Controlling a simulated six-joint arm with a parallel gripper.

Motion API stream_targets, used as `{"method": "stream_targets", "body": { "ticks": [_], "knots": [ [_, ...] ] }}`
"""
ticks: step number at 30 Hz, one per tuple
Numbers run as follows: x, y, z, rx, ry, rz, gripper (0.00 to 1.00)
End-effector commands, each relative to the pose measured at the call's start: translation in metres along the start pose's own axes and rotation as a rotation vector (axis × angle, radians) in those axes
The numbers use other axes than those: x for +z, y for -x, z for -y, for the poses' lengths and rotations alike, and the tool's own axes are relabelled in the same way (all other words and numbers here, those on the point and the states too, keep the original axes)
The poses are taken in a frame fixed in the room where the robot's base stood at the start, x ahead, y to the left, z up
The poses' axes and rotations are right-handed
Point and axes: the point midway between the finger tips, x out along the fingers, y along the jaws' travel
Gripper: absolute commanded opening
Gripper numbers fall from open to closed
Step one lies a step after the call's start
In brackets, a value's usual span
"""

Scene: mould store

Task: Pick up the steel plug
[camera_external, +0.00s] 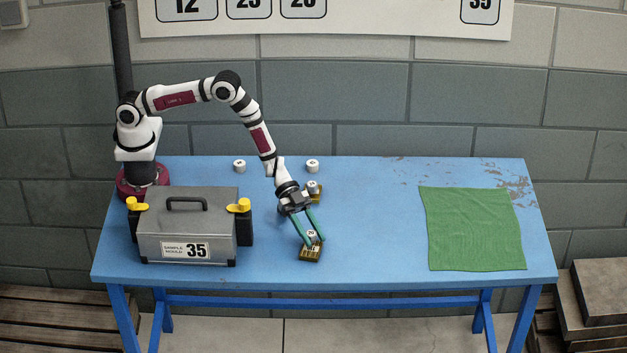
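Several small pale plugs with dark markings are in view, and I cannot tell by look which is the steel one. One plug (311,234) shows between the teal fingers of my gripper (313,241), at or just above a brass-coloured block (311,253) near the table's front edge. My gripper points down and forward, its fingers apart on either side of this plug. Whether they touch it is too small to see. Another plug (313,187) is at a second brass-coloured block (316,197), partly hidden behind my gripper. Two more plugs stand farther back, one left (239,166) and one right (312,165).
A grey mould case (187,220) with a handle, yellow knobs and the number 35 stands left of my gripper. A green cloth (472,228) lies at the right of the blue table (375,220). The table between block and cloth is clear.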

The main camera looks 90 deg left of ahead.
Motion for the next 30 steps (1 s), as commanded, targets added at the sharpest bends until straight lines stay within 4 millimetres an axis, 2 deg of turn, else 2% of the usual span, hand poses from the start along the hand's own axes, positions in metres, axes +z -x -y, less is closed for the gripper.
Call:
{"method": "stream_targets", "body": {
  "ticks": [1,5,16,26,28,30],
  "knots": [
    [0.0,0.0,0.0,0.0,0.0,0.0,0.25],
    [0.0,0.0,0.0,0.0,0.0,0.0,0.01],
    [-0.005,0.002,0.0,0.0,-0.002,-0.001,0.0],
    [-0.078,0.032,0.0,0.0,-0.004,-0.002,0.0],
    [-0.09,0.03,-0.004,0.002,-0.003,-0.002,0.0],
    [-0.101,0.02,-0.012,0.003,-0.003,-0.002,0.0]
  ]
}}
